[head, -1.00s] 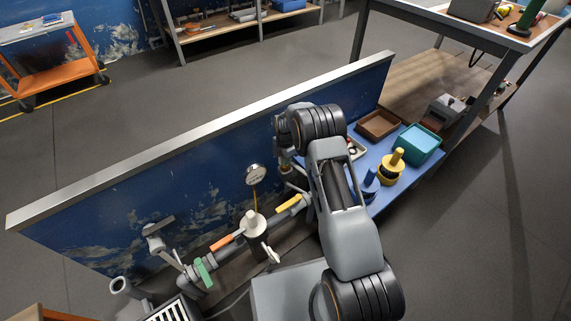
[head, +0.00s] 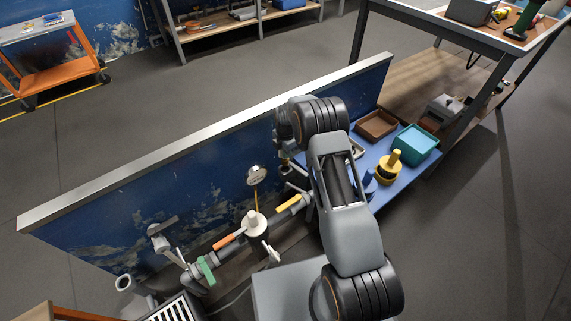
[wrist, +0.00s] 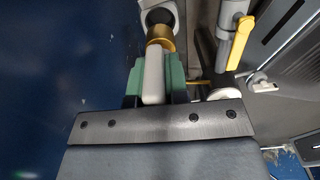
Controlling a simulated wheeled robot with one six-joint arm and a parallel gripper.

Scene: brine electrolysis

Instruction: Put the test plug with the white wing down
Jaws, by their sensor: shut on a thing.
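The test plug shows in the wrist view, with its white wing (wrist: 153,78) between my gripper's green fingers (wrist: 154,88). Its brass-coloured body (wrist: 160,37) points away from the gripper, with a black round end (wrist: 159,17) beyond it. My gripper is shut on the white wing. A pale grey surface (wrist: 178,9) lies behind the black end; I cannot tell whether they touch.
A blue shelf board (head: 405,190) carries a yellow-and-black plug (head: 390,168), a teal tray (head: 415,143) and a brown tray (head: 376,125). The blue panel (head: 200,200) stands left of my arm, with a gauge (head: 255,175) and a pipe with a yellow handle (wrist: 241,38) beside it.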

